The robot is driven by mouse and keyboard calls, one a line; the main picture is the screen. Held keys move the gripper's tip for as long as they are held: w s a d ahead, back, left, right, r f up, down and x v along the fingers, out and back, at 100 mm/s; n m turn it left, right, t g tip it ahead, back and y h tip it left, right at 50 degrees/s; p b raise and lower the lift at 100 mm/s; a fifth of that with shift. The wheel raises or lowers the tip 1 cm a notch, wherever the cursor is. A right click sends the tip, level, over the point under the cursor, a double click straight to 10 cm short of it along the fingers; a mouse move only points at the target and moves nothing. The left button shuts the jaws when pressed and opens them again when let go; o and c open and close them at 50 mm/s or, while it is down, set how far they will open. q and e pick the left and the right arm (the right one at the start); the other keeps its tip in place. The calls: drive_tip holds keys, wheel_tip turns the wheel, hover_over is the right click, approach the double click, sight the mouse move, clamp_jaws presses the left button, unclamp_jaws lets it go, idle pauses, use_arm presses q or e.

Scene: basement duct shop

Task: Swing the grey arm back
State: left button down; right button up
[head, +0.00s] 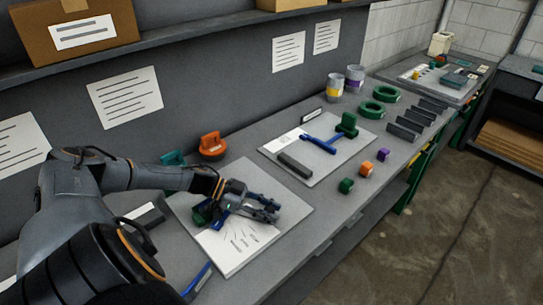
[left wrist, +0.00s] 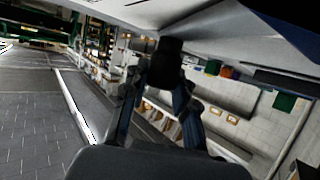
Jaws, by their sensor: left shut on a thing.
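A white board (head: 238,252) with fanned-out printed lines lies on the bench. A green and blue fixture (head: 201,216) stands on it, partly hidden by my left gripper. My left gripper (head: 268,208) is low over this board, its fingers pointing right. In the left wrist view, the fingers of my left gripper (left wrist: 160,108) close around a dark grey piece (left wrist: 168,62), which fits the grey arm. Most of the grey arm is hidden in the head view. My right gripper is not in view.
A second board (head: 340,165) holds a blue bar with a green block and a loose grey bar. Green, orange and purple pieces (head: 366,169) lie along the front edge. Green rings (head: 372,110) and dark bars are farther right. An orange object (head: 212,145) stands behind my gripper.

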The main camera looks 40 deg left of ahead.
use_arm(q)
drive_tip(key=shift+s+d+f+m+g, duration=0.1)
drive_tip(key=shift+s+d+m+g, duration=0.1)
drive_tip(key=shift+s+m+g, duration=0.15)
drive_tip(key=shift+s, duration=0.1)
drive_tip(key=c, duration=1)
unclamp_jaws()
wheel_tip(320, 180, up, 10)
drive_tip(key=shift+r, duration=0.1)
